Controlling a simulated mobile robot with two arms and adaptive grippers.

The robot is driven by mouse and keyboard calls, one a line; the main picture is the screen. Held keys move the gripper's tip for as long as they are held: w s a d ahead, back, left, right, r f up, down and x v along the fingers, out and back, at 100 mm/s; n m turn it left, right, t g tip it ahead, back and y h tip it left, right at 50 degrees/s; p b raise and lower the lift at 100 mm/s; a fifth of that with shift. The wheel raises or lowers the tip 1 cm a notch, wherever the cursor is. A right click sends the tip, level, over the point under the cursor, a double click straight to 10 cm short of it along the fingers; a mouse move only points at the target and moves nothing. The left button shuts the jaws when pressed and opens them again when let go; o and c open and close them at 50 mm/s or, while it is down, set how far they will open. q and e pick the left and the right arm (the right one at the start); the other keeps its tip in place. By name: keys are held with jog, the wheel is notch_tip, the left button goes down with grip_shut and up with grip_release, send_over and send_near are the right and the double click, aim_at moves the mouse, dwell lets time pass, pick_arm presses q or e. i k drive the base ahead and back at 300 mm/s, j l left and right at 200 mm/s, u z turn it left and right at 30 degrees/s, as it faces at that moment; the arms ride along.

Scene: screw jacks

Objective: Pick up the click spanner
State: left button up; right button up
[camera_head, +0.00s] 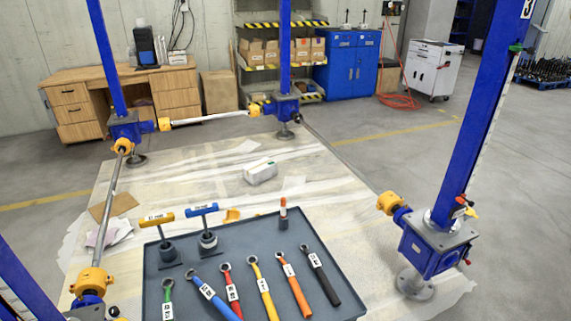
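A grey tray (339,283) at the bottom centre holds several ring-ended spanners with labelled handles. From left to right they are a green spanner (168,303), a blue spanner (213,297), a red spanner (232,293), a yellow spanner (264,290), an orange spanner (294,288) and a black spanner (322,277). The labels are too small to read, so I cannot tell which one is the click spanner. The lower ends of some handles are cut off by the frame's bottom edge. Neither of my grippers is in view.
A yellow T-handled tool (157,219) and a blue T-handled tool (202,210) stand upright at the tray's left. An orange-capped marker-like item (283,212) stands at its back. Blue screw jacks (431,246) surround a covered floor sheet with a white box (260,171).

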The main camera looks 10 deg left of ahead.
aim_at(209, 294)
jog(key=k+j+z, duration=0.1)
jog(key=j, duration=0.3)
jog(key=k+j+z, duration=0.1)
jog(key=j, duration=0.3)
jog(key=k+j+z, duration=0.15)
jog(key=j, duration=0.2)
jog(key=k+j+z, duration=0.1)
jog(key=j, duration=0.25)
jog(key=k, duration=0.1)
